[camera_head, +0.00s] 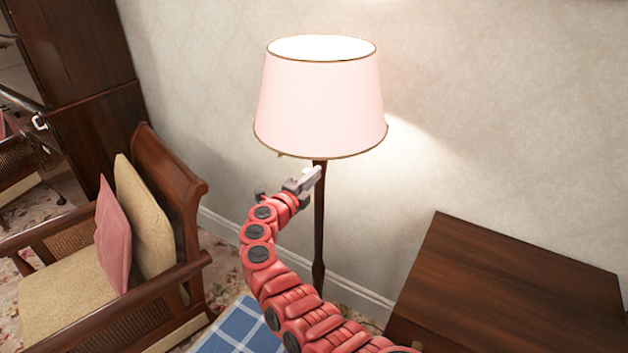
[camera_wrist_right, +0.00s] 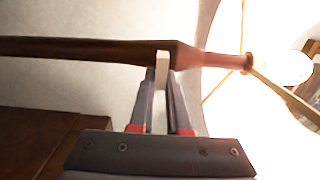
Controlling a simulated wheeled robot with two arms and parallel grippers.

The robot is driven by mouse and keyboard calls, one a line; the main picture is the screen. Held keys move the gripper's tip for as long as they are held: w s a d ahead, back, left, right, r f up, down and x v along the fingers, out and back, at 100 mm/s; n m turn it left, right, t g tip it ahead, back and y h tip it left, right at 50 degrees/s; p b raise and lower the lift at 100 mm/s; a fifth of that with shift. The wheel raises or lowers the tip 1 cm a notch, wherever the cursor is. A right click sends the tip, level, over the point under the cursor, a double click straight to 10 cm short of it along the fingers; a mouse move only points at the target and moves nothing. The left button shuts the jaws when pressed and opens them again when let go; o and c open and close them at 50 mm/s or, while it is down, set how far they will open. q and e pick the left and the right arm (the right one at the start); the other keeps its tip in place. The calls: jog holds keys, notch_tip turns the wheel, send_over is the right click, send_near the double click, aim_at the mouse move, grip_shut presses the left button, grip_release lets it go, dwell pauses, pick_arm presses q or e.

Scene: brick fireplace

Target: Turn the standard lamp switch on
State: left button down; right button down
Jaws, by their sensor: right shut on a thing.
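The standard lamp has a pink shade (camera_head: 320,105) and a dark wooden pole (camera_head: 319,225). The shade glows and light falls on the wall beside it. My right gripper (camera_head: 314,174) is at the pole just below the shade. In the right wrist view the pole (camera_wrist_right: 85,48) runs across the picture, with the bright inside of the shade at right. There the fingers (camera_wrist_right: 160,82) are close together on a small white piece, the lamp switch (camera_wrist_right: 163,61), against the pole. The fingers partly hide it. My left gripper is out of view.
A wooden armchair (camera_head: 168,172) with a pink cushion (camera_head: 113,236) and a beige cushion stands at left. A dark wooden table (camera_head: 515,290) is at lower right. A blue checked cloth (camera_head: 240,330) lies below my arm. The wall is close behind the lamp.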

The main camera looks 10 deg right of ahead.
dwell(0.4)
jog(key=c, duration=0.9)
grip_release()
jog(key=b+v, duration=0.2)
jog(key=v, duration=1.5)
jog(key=shift+s+a, duration=0.15)
jog(key=shift+a, duration=0.05)
jog(key=shift+d, duration=0.1)
